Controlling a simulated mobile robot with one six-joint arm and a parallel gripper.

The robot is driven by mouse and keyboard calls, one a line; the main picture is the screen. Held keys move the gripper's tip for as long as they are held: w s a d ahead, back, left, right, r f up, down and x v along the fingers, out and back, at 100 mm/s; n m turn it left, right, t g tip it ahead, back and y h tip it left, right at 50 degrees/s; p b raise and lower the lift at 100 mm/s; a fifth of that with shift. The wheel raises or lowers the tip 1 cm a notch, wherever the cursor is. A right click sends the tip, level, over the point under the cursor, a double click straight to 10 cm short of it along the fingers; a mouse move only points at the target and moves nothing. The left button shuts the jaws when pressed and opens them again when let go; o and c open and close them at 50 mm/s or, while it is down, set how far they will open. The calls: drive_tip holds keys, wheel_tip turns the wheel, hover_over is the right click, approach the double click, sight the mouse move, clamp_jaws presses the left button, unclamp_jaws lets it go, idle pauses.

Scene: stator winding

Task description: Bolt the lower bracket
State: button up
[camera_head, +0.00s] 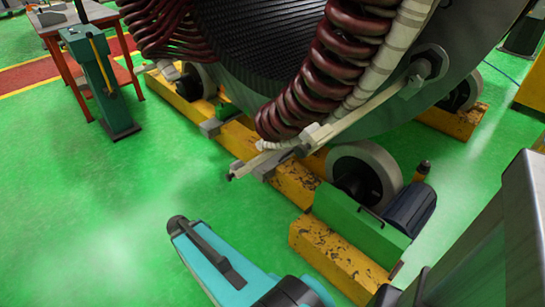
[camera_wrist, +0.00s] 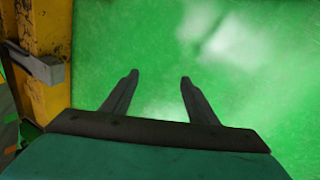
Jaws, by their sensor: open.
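My gripper (camera_wrist: 160,77) shows in the wrist view with its two dark fingers spread apart. Only green floor shows between and beyond them. A grey metal piece (camera_wrist: 38,66) sticks out from a yellow beam at the upper left of that view, apart from the fingers. In the head view, a pale bar (camera_head: 350,115) runs from a large nut on the stator (camera_head: 285,35) down to a grey clamp-like end (camera_head: 268,163) above the yellow beam. I cannot tell which piece is the lower bracket. No loose bolt is recognisable.
Worn yellow beams (camera_head: 320,245) carry rollers (camera_head: 365,172) under the stator. A green block and dark motor (camera_head: 410,208) sit at the right. A teal stand (camera_head: 105,85) and a red-framed table (camera_head: 75,20) stand at the upper left. Green floor (camera_head: 110,210) is clear at the left.

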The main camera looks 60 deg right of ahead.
drive_tip(key=s+a+r+g+y+p, duration=0.1)
drive_tip(key=s+a+r+g+p, duration=0.1)
drive_tip(key=s+a+r+p, duration=0.5)
drive_tip(key=s+a+r+g+y+p, duration=0.2)
drive_tip(key=s+a+r+p, duration=0.4)
drive_tip(key=s+a+p, duration=0.7)
drive_tip(key=shift+a+r+g+y+p, duration=0.35)
drive_tip(key=shift+a+g+p, duration=0.4)
drive_tip(key=shift+a, duration=0.3)
